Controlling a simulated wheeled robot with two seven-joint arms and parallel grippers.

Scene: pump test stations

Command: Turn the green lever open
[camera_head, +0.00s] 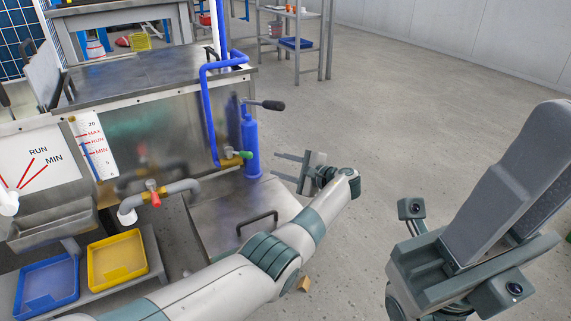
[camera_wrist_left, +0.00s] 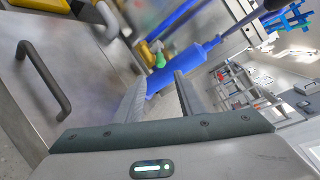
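The green lever (camera_head: 245,154) is a short handle on a brass-yellow valve (camera_head: 230,161), low on the blue pipe beside the blue cylinder. My left gripper (camera_head: 276,166) is to the right of the lever, its two fingers apart and pointing left toward the cylinder. It is open and empty, with a gap between the fingertips and the lever. In the left wrist view the open fingers (camera_wrist_left: 158,95) point at the blue cylinder (camera_wrist_left: 188,62); a small green part (camera_wrist_left: 160,61) shows beyond the tips.
A black-gripped pump handle (camera_head: 267,104) sticks out above the cylinder (camera_head: 251,145). A red-handled valve (camera_head: 154,193) sits on the grey pipe to the left. A metal cover with a black handle (camera_head: 257,222) lies below. Blue (camera_head: 47,287) and yellow (camera_head: 117,259) trays stand at lower left. Floor at right is clear.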

